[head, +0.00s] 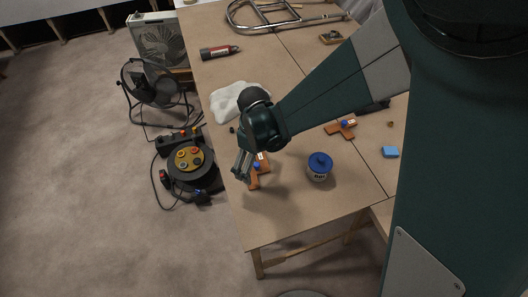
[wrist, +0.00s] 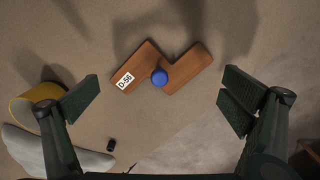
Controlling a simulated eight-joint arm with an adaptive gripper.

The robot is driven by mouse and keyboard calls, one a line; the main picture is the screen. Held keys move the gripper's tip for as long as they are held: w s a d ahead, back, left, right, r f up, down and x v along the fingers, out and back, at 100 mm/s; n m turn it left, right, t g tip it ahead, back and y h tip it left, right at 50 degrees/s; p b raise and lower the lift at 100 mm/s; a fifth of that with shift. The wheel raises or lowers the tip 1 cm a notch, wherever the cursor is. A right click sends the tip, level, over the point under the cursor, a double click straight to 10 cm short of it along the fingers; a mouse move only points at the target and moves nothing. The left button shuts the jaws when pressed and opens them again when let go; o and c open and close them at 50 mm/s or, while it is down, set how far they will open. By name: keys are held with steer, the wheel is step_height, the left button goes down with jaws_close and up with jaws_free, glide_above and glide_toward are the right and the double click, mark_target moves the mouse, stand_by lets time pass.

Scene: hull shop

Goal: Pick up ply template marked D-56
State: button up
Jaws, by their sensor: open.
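The ply template marked D-56 (wrist: 190,66) is a flat, brown, angled piece with a blue knob (wrist: 159,77) at its bend and a white label reading D-56 on its left arm. In the head view the template (head: 253,182) lies on the table near its left edge, partly hidden by my gripper. My gripper (head: 243,168) is open and empty above it. In the wrist view the fingers of my gripper (wrist: 159,88) stand wide apart, left and right of the template, with the knob roughly midway between them. Nothing is held.
A jar with a blue lid (head: 320,162) stands right of the template. A second brown template with a blue knob (head: 341,129) lies farther right, near a blue block (head: 390,152). White cloth (head: 238,100) lies behind my gripper. A cable reel (head: 190,160) is on the floor left.

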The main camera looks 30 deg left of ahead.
mark_target(257, 164)
steer(key=shift+f, duration=1.55)
steer(key=shift+d, duration=0.1)
steer(key=c, duration=2)
steer(key=shift+o, duration=0.2)
